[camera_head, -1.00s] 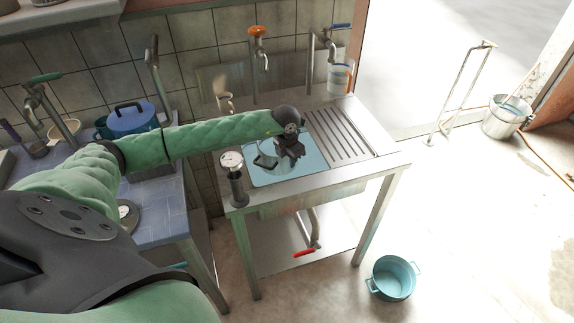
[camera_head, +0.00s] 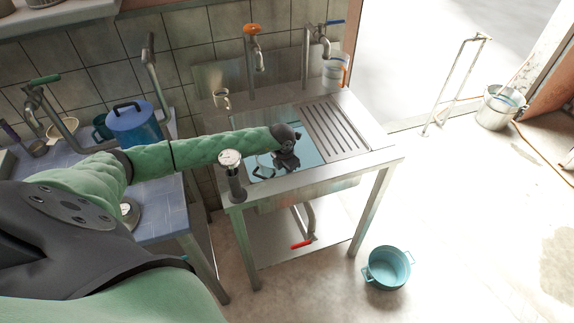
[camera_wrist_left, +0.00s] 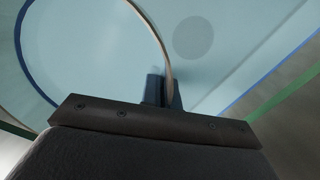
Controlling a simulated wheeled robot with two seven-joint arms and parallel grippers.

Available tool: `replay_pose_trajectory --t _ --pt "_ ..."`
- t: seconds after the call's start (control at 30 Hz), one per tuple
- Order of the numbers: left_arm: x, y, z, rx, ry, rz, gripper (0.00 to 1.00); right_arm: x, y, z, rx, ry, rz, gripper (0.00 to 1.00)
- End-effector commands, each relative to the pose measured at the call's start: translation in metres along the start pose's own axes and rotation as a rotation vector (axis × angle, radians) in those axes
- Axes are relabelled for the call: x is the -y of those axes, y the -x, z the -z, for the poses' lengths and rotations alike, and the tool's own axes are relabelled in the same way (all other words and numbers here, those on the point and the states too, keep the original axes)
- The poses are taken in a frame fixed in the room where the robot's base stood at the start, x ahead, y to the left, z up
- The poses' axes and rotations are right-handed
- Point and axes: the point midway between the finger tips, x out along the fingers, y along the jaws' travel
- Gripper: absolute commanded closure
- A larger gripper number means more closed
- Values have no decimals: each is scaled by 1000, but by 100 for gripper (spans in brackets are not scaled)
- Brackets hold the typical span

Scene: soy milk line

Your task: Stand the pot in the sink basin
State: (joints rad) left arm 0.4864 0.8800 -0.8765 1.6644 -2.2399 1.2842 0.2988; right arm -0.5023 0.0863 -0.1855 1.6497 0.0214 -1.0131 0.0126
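The pot (camera_head: 268,174) is in the sink basin (camera_head: 309,152), partly hidden by my left arm and gripper; its near handle loop shows. I cannot tell whether its bottom touches the basin floor. My left gripper (camera_head: 286,164) reaches down at the pot's right side. In the left wrist view the pot's thin curved rim (camera_wrist_left: 160,40) runs down between the fingers (camera_wrist_left: 163,90), which are closed around it. The pale blue inside of the pot lies left of the rim. The basin floor with a round drain mark lies to the right. My right gripper is out of view.
A ribbed drainboard (camera_head: 335,128) adjoins the basin on the right. Taps with an orange (camera_head: 251,29) and a blue handle stand behind. A gauge on a post (camera_head: 232,170) stands at the front left. A teal pot (camera_head: 387,268) sits on the floor. A blue lidded pot (camera_head: 133,122) stands left.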

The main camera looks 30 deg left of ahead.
Motion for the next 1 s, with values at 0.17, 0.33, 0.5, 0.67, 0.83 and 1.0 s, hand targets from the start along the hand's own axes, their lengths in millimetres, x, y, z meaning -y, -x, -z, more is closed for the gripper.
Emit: replay_pose_trajectory --t 0.17,0.33,0.5,0.67,0.83,1.0 --pt "0 -4 -1 3 0 -1 100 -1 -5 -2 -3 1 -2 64" --pt "0 -4 -1 3 -1 -1 100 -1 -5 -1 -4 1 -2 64" --pt "0 -5 -1 3 -1 -1 100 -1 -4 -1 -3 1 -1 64" --pt "0 -7 1 0 -1 0 82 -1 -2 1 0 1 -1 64" --pt "0 -7 1 0 -1 0 76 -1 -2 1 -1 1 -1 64" --pt "0 -6 1 0 -1 0 76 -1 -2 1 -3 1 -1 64"
